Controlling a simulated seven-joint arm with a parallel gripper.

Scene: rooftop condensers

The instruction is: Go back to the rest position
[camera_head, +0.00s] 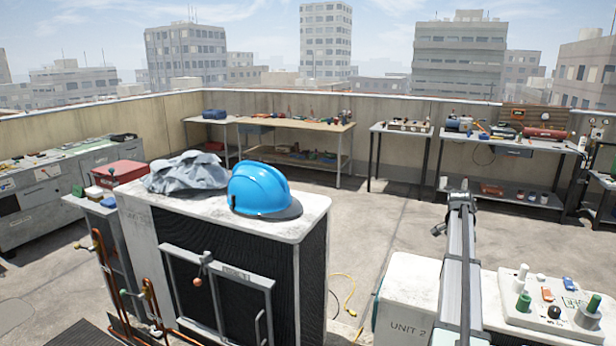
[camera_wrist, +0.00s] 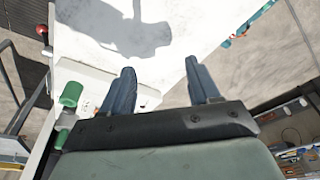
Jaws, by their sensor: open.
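My gripper (camera_wrist: 161,72) shows in the wrist view with its two dark fingers spread apart and nothing between them. It hangs over a white surface (camera_wrist: 85,25) that carries its shadow. A pale panel with a green knob (camera_wrist: 71,94) lies just left of the fingers. In the head view my arm stands in front of the white UNIT 2 condenser (camera_head: 398,300), beside the pale control panel (camera_head: 512,318). The fingers cannot be made out clearly in that view.
A white-topped condenser (camera_head: 310,207) bears a blue hard hat (camera_head: 259,189) and a crumpled grey cloth (camera_head: 185,174). Copper pipes (camera_head: 108,268) stand at its left. Workbenches with tools (camera_head: 297,124) line the parapet. Open concrete floor (camera_head: 375,225) lies between.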

